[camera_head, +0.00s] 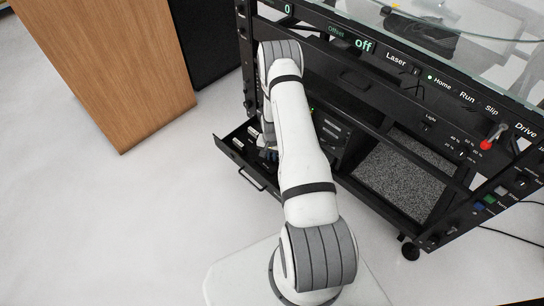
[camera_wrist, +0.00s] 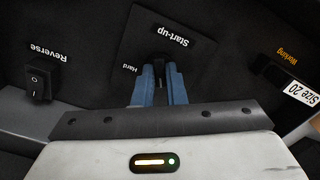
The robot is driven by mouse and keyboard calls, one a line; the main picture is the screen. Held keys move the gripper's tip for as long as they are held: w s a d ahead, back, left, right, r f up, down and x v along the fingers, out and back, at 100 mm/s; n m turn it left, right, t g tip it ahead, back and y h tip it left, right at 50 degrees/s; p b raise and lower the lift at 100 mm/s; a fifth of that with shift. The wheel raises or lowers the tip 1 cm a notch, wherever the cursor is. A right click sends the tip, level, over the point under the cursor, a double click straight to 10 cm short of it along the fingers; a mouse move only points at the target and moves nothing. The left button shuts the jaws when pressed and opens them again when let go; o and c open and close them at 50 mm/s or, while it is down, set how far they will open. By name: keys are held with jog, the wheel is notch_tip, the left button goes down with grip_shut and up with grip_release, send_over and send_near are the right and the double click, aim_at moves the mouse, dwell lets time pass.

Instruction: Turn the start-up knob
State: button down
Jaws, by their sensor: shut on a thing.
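The start-up knob (camera_wrist: 161,65) is a small dark knob below the word "Start-up" on a black panel, with the word "Hard" at its left. It shows upside down in the wrist view. My gripper (camera_wrist: 161,72) has its two blue fingers on either side of the knob and is shut on it. The fingers cover part of the knob, so its pointer direction cannot be told.
In the head view, an open drawer (camera_head: 232,160) juts from the black rack. A wooden cabinet (camera_head: 125,65) stands at left; floor between is clear.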

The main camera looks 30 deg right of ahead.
jog(key=m+b, duration=0.1)
jog(key=m, duration=0.4)
jog(key=shift+w, duration=0.1)
jog(key=shift+w+r+m, duration=0.1)
jog(key=shift+m, duration=0.2)
dwell(0.4)
jog(key=c, duration=1.5)
grip_release()
notch_tip(320, 180, up, 8)
jog(key=shift+f+p, duration=0.15)
jog(key=shift+p, duration=1)
